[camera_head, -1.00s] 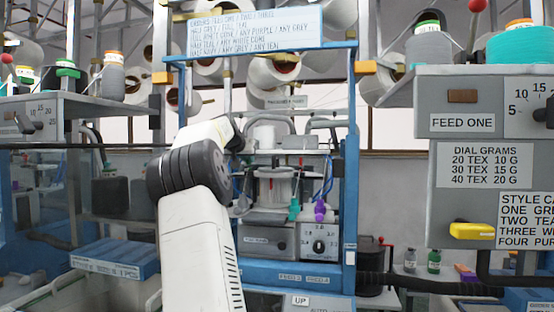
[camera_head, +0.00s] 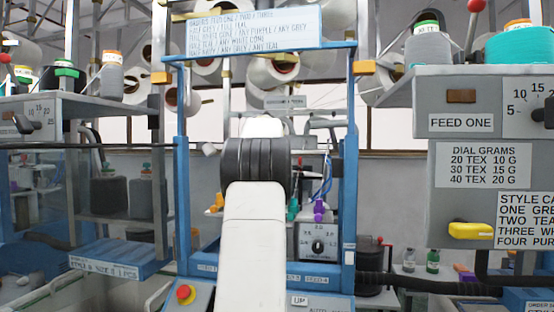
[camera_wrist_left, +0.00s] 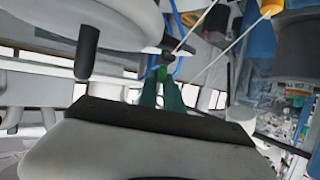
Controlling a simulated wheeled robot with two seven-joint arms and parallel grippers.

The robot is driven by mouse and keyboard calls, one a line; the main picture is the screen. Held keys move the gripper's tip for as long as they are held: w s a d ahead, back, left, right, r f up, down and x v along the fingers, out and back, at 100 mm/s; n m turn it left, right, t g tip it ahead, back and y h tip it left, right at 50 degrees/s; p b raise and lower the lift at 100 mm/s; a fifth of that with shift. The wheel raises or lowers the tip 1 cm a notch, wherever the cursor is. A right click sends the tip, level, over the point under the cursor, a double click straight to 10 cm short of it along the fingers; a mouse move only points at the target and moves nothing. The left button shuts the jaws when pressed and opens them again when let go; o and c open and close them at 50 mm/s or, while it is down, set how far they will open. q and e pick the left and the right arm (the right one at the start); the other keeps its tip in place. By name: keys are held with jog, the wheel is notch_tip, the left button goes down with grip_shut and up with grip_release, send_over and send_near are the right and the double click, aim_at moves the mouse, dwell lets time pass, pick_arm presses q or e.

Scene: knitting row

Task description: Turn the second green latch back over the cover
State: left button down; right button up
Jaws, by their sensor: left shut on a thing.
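My left arm stands in front of the machine in the head view and hides its own gripper there. In the left wrist view my left gripper (camera_wrist_left: 160,92) shows as two dark green fingers beyond its grey body. They are shut on a small green piece, apparently a green latch (camera_wrist_left: 161,73). A green latch (camera_head: 293,208) hangs right of my arm in the head view, beside a purple one (camera_head: 319,210). An orange one (camera_head: 217,203) shows left of the arm. The cover is mostly hidden behind my arm. My right gripper is not in view.
A blue frame (camera_head: 350,170) surrounds the machine. A dial box (camera_head: 318,242) stands right of my arm. A red button (camera_head: 186,293) is at lower left. Grey feed units with yarn cones flank both sides; the right one (camera_head: 480,100) has a yellow handle (camera_head: 471,230).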

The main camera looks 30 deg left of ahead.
pick_arm(q)
jog(key=n+g, duration=0.1)
jog(key=n+g+y, duration=0.2)
jog(key=shift+w+d, duration=0.15)
jog(key=shift+w, duration=0.1)
jog(key=shift+f+n+g, duration=0.1)
jog(key=shift+n+g, duration=0.5)
jog(key=shift+g, duration=0.1)
jog(key=c, duration=1.5)
grip_release()
jog(key=v, duration=0.7)
jog(key=shift+s+d, duration=0.2)
jog(key=shift+d, duration=0.2)
